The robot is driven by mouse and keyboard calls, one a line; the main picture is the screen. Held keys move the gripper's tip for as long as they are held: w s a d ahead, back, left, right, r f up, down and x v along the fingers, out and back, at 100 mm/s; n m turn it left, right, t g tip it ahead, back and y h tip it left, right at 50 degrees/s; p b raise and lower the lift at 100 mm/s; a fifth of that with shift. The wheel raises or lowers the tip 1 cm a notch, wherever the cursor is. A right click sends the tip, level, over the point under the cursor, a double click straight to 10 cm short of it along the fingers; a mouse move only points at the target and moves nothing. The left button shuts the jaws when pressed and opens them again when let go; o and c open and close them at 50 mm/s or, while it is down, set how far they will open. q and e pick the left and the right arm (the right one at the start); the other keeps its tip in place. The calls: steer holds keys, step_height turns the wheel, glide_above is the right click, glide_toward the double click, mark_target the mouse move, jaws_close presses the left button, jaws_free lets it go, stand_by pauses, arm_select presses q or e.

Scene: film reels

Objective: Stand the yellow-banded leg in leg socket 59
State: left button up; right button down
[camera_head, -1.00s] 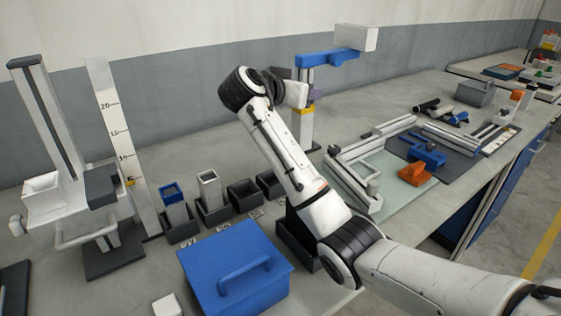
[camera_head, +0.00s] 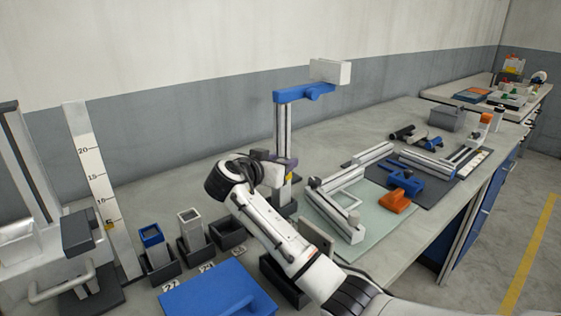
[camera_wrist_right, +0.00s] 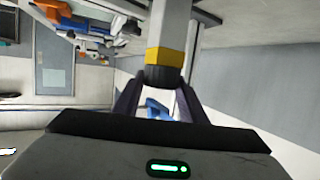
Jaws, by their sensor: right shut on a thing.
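My right gripper (camera_head: 286,162) is shut around the dark end of the yellow-banded leg. In the right wrist view the leg's yellow band (camera_wrist_right: 165,57) sits just beyond the fingers (camera_wrist_right: 158,95), and its grey shaft runs away from them. In the head view the leg's band (camera_head: 289,178) shows below the fingers, with the shaft hanging down, partly hidden by my arm. Black sockets stand in a row: one holds a blue-topped leg (camera_head: 152,238), one a white-topped leg (camera_head: 190,226), and one is empty (camera_head: 229,233). Their labels are too small to read surely. My left gripper is out of view.
A blue lidded box (camera_head: 215,292) stands in front of the sockets. A ruled upright (camera_head: 93,170) is at left. A blue-armed stand (camera_head: 303,93) rises behind my gripper. A pale green mat (camera_head: 385,225) with metal frames lies to the right.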

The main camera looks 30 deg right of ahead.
steer(key=c, duration=1.1)
jaws_free()
steer(key=shift+s+a+r, duration=0.2)
steer(key=shift+a, duration=0.15)
steer(key=p+v, duration=0.3)
steer(key=v, duration=0.8)
steer(key=shift+p, duration=0.4)
steer(key=shift+s, duration=0.1)
